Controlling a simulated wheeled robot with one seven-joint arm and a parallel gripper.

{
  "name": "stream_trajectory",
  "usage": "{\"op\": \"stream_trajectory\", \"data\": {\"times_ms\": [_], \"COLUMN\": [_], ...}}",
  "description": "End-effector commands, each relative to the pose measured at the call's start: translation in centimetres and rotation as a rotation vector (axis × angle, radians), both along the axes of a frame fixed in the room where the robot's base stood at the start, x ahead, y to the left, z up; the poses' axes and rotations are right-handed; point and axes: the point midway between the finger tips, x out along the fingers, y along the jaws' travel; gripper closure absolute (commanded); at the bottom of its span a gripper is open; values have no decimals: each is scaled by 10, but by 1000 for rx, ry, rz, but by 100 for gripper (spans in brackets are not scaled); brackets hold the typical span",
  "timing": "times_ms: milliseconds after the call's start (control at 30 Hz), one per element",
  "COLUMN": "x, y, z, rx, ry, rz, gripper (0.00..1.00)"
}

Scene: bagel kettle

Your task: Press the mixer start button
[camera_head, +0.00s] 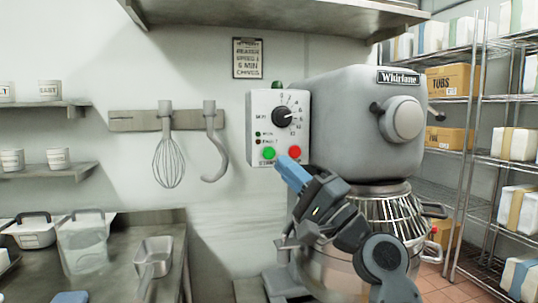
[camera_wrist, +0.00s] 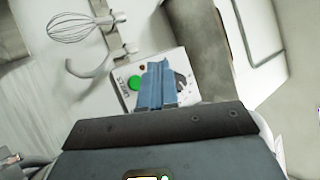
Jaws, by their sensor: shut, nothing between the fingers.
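The mixer (camera_head: 360,115) is a large grey machine with a white control box (camera_head: 263,115) on its left side. The box has a black dial (camera_head: 283,117) above, a green button (camera_head: 269,153) at lower left and a red button (camera_head: 295,152) at lower right. My gripper (camera_head: 283,163) is shut and empty, its blue fingertips just below and between the two buttons. In the wrist view the green button (camera_wrist: 135,82) shows to the left of my blue fingers (camera_wrist: 155,85). The fingers hide the red button there. I cannot tell whether the fingertips touch the box.
A whisk (camera_head: 168,150) and a dough hook (camera_head: 212,145) hang on the wall rack left of the box. A steel bowl (camera_head: 335,265) stands under the mixer head. A wire shelf (camera_head: 480,110) with boxes stands at right. A steel counter (camera_head: 160,225) with containers is at lower left.

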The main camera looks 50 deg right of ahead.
Motion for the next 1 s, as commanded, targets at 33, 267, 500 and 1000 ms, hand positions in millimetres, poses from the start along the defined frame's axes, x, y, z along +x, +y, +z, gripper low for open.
{"op": "stream_trajectory", "data": {"times_ms": [33,267,500,1000], "x": [4,29,53,67], "y": [-3,-20,-36,-45], "z": [1,0,-1,0], "rx": [-1,-2,-2,-1], "ry": [-1,0,-1,0], "rz": [0,-1,0,-1], "gripper": [100,100,100,100]}}
